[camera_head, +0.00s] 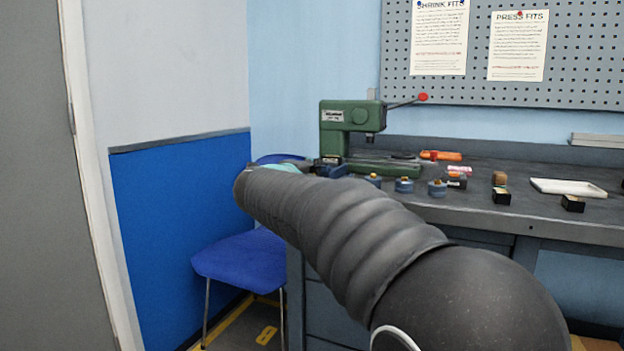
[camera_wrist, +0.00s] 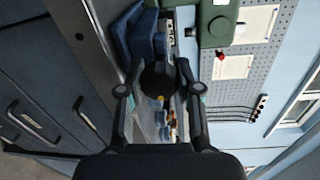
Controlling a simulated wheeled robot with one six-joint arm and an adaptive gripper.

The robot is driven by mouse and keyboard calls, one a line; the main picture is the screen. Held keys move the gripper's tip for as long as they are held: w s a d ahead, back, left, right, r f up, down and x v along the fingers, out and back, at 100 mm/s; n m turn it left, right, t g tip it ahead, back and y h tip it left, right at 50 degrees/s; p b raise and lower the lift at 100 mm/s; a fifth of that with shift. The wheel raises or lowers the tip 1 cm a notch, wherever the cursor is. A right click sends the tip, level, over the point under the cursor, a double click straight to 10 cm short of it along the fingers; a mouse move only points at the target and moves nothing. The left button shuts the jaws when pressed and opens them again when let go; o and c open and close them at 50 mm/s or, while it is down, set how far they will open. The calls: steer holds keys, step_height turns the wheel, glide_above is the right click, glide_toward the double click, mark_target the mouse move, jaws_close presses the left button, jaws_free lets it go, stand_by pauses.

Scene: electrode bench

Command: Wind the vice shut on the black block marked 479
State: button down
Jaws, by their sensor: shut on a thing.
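The blue vice (camera_head: 333,170) stands at the bench's left front corner, partly hidden by my arm. It also shows in the wrist view (camera_wrist: 143,38), just beyond my fingers. A small black block with a pale label (camera_head: 330,160) shows at the vice; I cannot read its number or tell how the jaws sit on it. My gripper (camera_wrist: 160,76) is shut on a dark rounded part at the near end of the vice, which looks like its handle. In the head view my arm hides most of the gripper and the handle.
A green press (camera_head: 350,125) with a red-knobbed lever stands behind the vice. Several small blue holders (camera_head: 404,185) and dark blocks (camera_head: 501,196) line the bench front. A white tray (camera_head: 568,187) lies at right. A blue chair (camera_head: 243,258) stands left of the bench.

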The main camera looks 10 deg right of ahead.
steer(key=shift+m+b, duration=0.55)
steer(key=shift+m, duration=0.45)
steer(key=c, duration=0.8)
jaws_free()
steer(key=v, duration=1.2)
steer(key=shift+d, duration=0.1)
